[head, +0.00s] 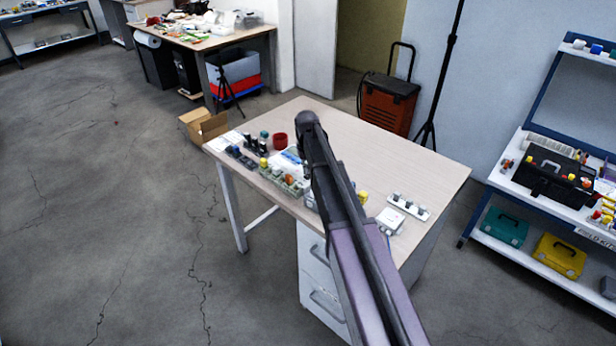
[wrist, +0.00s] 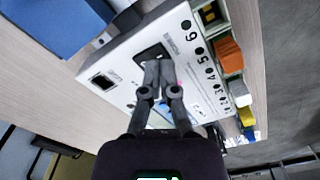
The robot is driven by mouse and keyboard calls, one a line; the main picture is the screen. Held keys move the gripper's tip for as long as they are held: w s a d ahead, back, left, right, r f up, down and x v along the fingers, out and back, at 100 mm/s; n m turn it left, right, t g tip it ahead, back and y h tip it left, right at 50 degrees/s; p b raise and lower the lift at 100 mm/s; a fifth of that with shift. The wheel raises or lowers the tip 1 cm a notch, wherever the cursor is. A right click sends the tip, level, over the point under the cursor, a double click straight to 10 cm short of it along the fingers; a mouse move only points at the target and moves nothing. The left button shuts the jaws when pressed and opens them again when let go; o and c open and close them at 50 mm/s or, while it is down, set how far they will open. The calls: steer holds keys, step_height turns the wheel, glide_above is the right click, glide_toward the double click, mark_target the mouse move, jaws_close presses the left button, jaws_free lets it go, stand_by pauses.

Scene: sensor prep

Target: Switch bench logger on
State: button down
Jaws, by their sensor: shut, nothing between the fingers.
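The bench logger (wrist: 125,75) is a white box on the table, lying slantwise in the wrist view, with a row of numbered holes along one edge. A black rocker switch (wrist: 152,54) is set in its top face. My gripper (wrist: 158,68) is shut and empty, its fingertips over the logger at the near edge of the switch. The fingers hide part of the switch, and I cannot tell whether they touch it or which way it is tipped. In the head view a white part of the logger (head: 286,161) shows left of my arm, which hides the rest.
Orange (wrist: 229,55) and yellow (wrist: 239,90) connectors line the logger's numbered edge. A blue object (wrist: 55,22) lies on the other side. On the wooden table (head: 405,165) stand a red cup (head: 280,140) and a white power strip (head: 408,206).

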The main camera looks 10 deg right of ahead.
mark_target(307, 177)
steer(key=shift+f+b, duration=0.95)
steer(key=shift+f, duration=0.05)
stand_by(0.8)
steer(key=shift+r, duration=0.1)
steer(key=shift+r+p, duration=3.45)
steer(key=shift+p, duration=0.1)
steer(key=shift+s, duration=0.1)
steer(key=s+m, duration=0.1)
steer(key=s, duration=2.8)
steer(key=shift+a, duration=0.15)
